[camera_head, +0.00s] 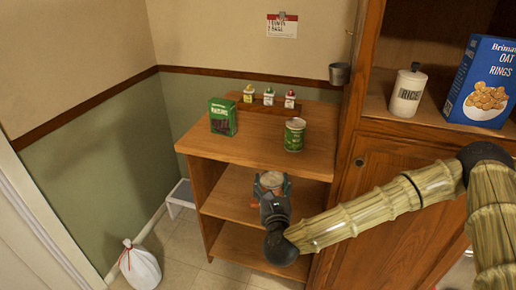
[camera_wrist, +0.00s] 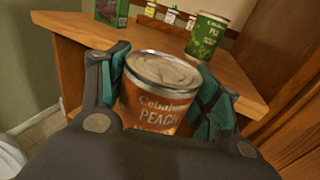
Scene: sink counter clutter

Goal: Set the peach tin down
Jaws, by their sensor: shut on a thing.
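The peach tin (camera_wrist: 158,100) has an orange label reading "PEACH" and a silver lid. My gripper (camera_head: 272,184) is shut on it, with a teal-padded finger on each side in the wrist view (camera_wrist: 165,95). In the head view the tin (camera_head: 270,179) shows mostly its lid, in front of the wooden shelf unit, below the level of its top (camera_head: 260,148). The tin looks upright or slightly tilted. Its lower part is hidden by my gripper, and I cannot tell whether it touches a shelf.
On the shelf top stand a green pea tin (camera_head: 294,135), a green box (camera_head: 222,117) and a small rack of shakers (camera_head: 269,97). The front middle of the top is clear. A cabinet (camera_head: 385,190) stands close on the right. A white bag (camera_head: 140,266) lies on the floor.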

